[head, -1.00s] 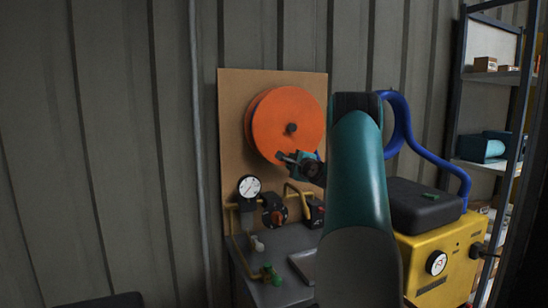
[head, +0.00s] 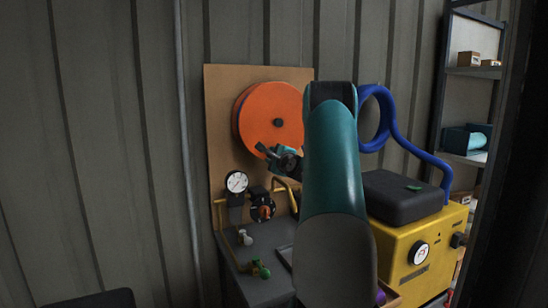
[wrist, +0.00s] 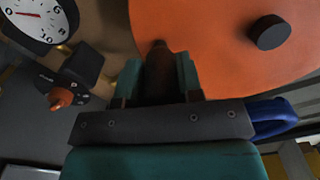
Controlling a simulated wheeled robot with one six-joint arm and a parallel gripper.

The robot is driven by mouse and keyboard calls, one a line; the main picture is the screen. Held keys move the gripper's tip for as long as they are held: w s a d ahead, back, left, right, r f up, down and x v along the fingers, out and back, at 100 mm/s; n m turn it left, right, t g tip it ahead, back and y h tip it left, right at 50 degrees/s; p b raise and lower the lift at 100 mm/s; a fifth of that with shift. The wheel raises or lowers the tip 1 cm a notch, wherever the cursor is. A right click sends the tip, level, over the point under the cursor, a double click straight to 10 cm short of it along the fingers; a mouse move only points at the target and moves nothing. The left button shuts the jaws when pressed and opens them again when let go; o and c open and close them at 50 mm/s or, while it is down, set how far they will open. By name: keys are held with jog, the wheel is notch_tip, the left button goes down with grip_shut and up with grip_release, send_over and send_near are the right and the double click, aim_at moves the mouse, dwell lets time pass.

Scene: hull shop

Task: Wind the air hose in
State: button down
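The orange hose reel (head: 275,105) is mounted on a brown backboard, with a dark hub (head: 278,122) at its middle. My gripper (head: 268,152) is at the reel's lower edge. In the wrist view, the gripper (wrist: 158,78) has its two teal fingers on either side of a dark brown handle (wrist: 158,66) in front of the orange disc (wrist: 215,60); they look closed on it. The blue air hose (head: 400,115) shows right of my arm as a loop and a length running down behind the yellow machine. My arm hides where hose and reel meet.
A pressure gauge (head: 236,182), a dial with an orange knob (head: 262,208) and brass pipes are below the reel. A grey bench (head: 235,270) carries green fittings (head: 260,268). The yellow machine (head: 415,255) with a black top stands right, shelves (head: 470,72) beyond.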

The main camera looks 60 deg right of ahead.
jog(key=c, duration=0.8)
grip_release()
jog(key=shift+a, duration=0.1)
jog(key=shift+b+v, duration=2.8)
jog(key=shift+v, duration=5.9)
jog(key=shift+r, duration=0.1)
